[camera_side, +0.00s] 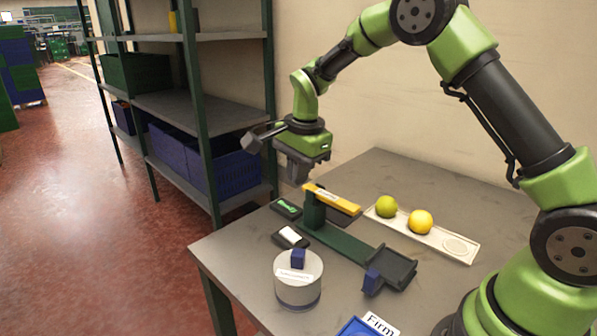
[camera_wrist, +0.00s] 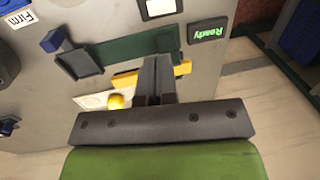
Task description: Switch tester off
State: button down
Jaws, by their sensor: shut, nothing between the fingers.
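The tester seems to be the dark green bench device (camera_side: 340,243) with a yellow bar (camera_side: 332,197) across one end and a dark plate with a blue block (camera_side: 372,282) at the other. Beside it, a small display (camera_side: 287,207) is lit green and reads "Ready" in the wrist view (camera_wrist: 207,30). A dark box with a blank white face (camera_side: 290,237) sits near it. My gripper (camera_side: 296,178) is shut and empty, above the table near the yellow-bar end. In the wrist view its fingers (camera_wrist: 157,75) hide part of the yellow bar. I cannot tell whether they touch it.
A white cylinder (camera_side: 297,290) with a blue knob (camera_side: 298,258) stands in front of the tester. A blue container labelled "Firm" (camera_side: 358,327) is at the near edge. Shelving (camera_side: 200,105) stands behind left.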

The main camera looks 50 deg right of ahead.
aim_at(291, 234)
jog(key=shift+w, duration=0.15)
jog(key=shift+w+d+r, duration=0.1)
jog(key=shift+w, duration=0.5)
jog(key=f, duration=0.4)
jog(key=w+f, duration=0.1)
jog(key=f, duration=0.4)
jog(key=w+f, duration=0.1)
jog(key=f, duration=0.4)
jog(key=shift+f, duration=0.2)
jog(key=shift+s+r, duration=0.2)
jog(key=shift+s, duration=0.55)
